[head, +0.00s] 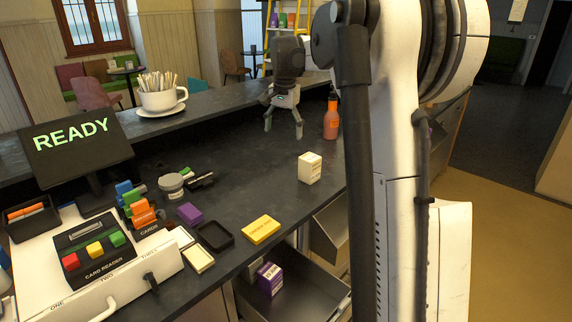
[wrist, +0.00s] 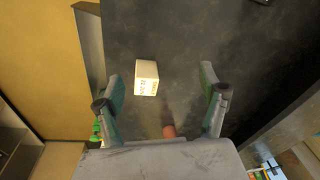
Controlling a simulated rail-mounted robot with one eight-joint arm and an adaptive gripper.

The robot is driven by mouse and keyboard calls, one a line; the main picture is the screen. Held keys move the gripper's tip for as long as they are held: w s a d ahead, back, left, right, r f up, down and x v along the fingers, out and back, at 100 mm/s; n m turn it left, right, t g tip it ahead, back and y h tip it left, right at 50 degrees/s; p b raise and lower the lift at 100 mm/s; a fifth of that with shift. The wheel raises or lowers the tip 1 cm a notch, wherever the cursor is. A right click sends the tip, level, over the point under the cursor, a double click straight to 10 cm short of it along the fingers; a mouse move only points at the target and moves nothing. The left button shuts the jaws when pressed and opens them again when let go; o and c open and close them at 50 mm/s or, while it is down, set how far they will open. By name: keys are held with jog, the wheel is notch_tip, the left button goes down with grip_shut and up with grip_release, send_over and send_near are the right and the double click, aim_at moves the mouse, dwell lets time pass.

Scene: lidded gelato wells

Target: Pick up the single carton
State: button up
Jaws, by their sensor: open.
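A single cream carton (head: 310,168) with printing on its side stands upright on the dark counter near its front edge. It also shows in the wrist view (wrist: 146,77), between the fingertips in the picture and nearer the left one. My gripper (head: 284,122) is open and empty above the counter, behind and left of the carton in the head view. It touches nothing that I can see. A purple carton (head: 270,278) with a white label sits in an open drawer below the counter.
An orange-red bottle (head: 332,116) stands right of my gripper. A yellow box (head: 261,230), a black tray (head: 215,236) and a purple block (head: 190,213) lie to the left. A card reader (head: 94,250) and a READY screen (head: 76,141) stand farther left. Counter around the carton is clear.

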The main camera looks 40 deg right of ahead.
aim_at(310, 156)
jog(key=w+d+f+m, duration=0.1)
jog(key=d+f, duration=0.1)
jog(key=d, duration=0.2)
jog(key=w+d+f+m+g, duration=0.1)
jog(key=d+f, duration=0.2)
jog(key=d, duration=0.2)
jog(key=w+d+f+m+p, duration=0.1)
jog(key=w+d+f, duration=0.1)
jog(key=d, duration=0.3)
jog(key=shift+d+f+m+g+y, duration=0.2)
jog(key=shift+f+m+g+y, duration=0.1)
jog(key=shift+f+m+y, duration=0.1)
jog(key=shift+d+f, duration=0.1)
jog(key=shift+f, duration=0.1)
notch_tip(310, 156, down, 8)
jog(key=shift+s+r, duration=0.1)
jog(key=shift+r, duration=0.1)
jog(key=shift+s+f+p, duration=0.15)
jog(key=shift+f+p, duration=0.2)
jog(key=shift+f, duration=1.1)
jog(key=shift+s+f+p, duration=0.1)
jog(key=shift+f+p, duration=0.25)
jog(key=shift+f, duration=1.1)
jog(key=c, duration=1.6)
jog(key=shift+o, duration=0.2)
jog(key=shift+r, duration=0.1)
